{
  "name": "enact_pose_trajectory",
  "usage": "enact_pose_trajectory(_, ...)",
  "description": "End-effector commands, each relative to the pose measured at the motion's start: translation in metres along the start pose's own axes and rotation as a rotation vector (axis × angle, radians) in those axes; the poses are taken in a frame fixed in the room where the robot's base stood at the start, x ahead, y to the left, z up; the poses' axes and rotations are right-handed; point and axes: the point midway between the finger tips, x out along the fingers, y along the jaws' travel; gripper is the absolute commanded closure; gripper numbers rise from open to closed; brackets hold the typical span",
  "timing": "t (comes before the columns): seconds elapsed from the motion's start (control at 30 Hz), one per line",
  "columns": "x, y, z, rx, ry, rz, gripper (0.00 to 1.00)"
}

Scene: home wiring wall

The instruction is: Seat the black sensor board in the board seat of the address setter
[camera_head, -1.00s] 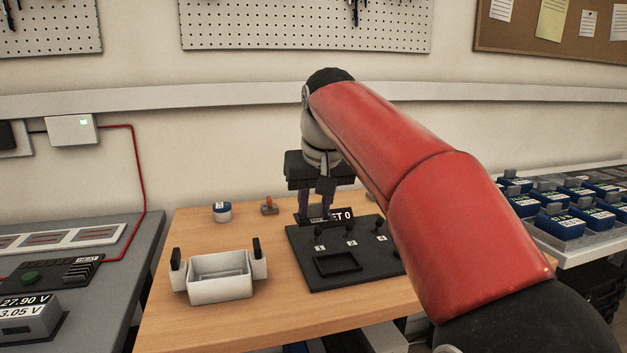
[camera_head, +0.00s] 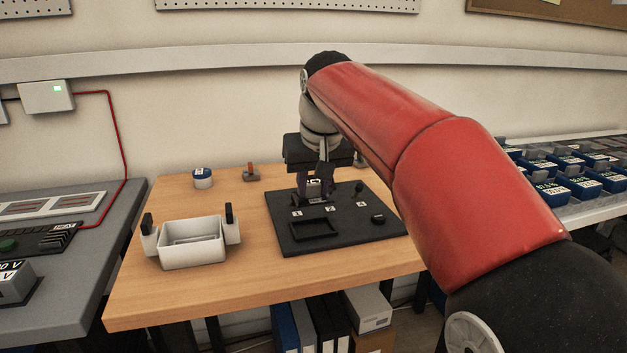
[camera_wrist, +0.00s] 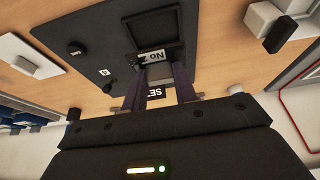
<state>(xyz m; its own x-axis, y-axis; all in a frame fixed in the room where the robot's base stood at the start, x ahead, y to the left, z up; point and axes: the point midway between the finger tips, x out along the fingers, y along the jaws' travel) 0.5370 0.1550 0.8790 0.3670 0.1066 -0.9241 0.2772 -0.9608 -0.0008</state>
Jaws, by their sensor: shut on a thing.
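The address setter (camera_head: 350,229) is a black panel on the wooden table, with numbered switches. Its board seat (camera_head: 291,232), a raised black frame near the front, looks empty; it also shows in the wrist view (camera_wrist: 182,30). My gripper (camera_head: 317,198) points down over the setter's back part, behind the seat. In the wrist view its fingers (camera_wrist: 164,82) are shut on a small dark piece with a white label, which I take for the black sensor board (camera_wrist: 152,57). Most of the board is hard to make out. The fingers hide part of the switch row and the setter's sign.
A white bin (camera_head: 192,262) with upright black-tipped posts stands left of the setter. A small blue-and-white jar (camera_head: 203,179) and an orange-handled item (camera_head: 251,173) lie behind. One upright switch (camera_head: 358,188) stands right of my gripper. Blue boxes (camera_head: 577,188) fill the right-hand bench.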

Motion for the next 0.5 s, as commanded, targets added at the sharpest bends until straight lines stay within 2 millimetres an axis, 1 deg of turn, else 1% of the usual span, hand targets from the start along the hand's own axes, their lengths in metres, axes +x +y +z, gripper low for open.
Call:
enact_pose_trajectory(0.03, 0.007, 0.000, 0.003, 0.000, 0.000, 0.000, 0.94)
enact_pose_trajectory(0.3, 0.032, 0.000, 0.013, 0.001, 0.000, 0.000, 0.94)
enact_pose_trajectory(0.5, 0.044, 0.000, 0.018, 0.001, 0.001, 0.000, 0.94)
